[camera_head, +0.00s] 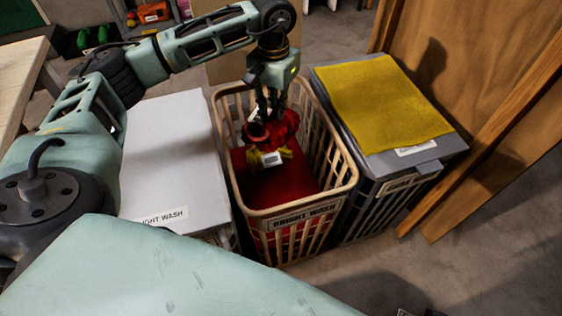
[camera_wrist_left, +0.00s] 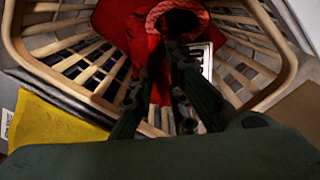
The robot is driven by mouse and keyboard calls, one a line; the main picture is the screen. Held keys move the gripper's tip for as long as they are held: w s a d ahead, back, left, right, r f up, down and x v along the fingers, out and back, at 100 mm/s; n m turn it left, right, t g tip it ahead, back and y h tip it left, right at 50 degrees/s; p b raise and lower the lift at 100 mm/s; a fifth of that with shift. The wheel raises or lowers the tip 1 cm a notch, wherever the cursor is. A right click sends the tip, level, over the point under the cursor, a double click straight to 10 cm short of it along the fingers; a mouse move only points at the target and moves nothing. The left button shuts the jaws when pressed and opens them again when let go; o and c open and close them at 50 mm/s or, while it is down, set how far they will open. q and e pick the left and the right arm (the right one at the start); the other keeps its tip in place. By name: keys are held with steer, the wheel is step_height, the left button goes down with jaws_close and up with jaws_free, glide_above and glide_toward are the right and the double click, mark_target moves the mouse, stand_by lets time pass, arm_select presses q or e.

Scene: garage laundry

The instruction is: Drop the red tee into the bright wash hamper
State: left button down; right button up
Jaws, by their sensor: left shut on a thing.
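The bright wash hamper (camera_head: 338,190) is a beige slatted plastic basket, open at the top, with a "BRIGHT WASH" label on its front. My left gripper (camera_head: 262,122) points down inside its mouth and is shut on the red tee (camera_head: 287,128). The tee hangs bunched below the fingers, with a white tag on it. Red cloth fills the hamper below; I cannot tell where the tee ends and other cloth begins. In the left wrist view, the fingers (camera_wrist_left: 175,55) reach to the red fabric (camera_wrist_left: 120,25) and a patterned collar-like edge. My right gripper is out of view.
A white-lidded bin (camera_head: 165,150) with a partly hidden label stands close left of the hamper. A grey bin (camera_head: 440,152) with a yellow cloth (camera_head: 385,100) on its lid stands close right. Wooden boards (camera_head: 480,80) lean behind.

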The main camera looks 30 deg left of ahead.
arm_select(q)
steer(key=shift+f, duration=0.1)
steer(key=c, duration=1.6)
jaws_free()
step_height(320, 180, up, 12)
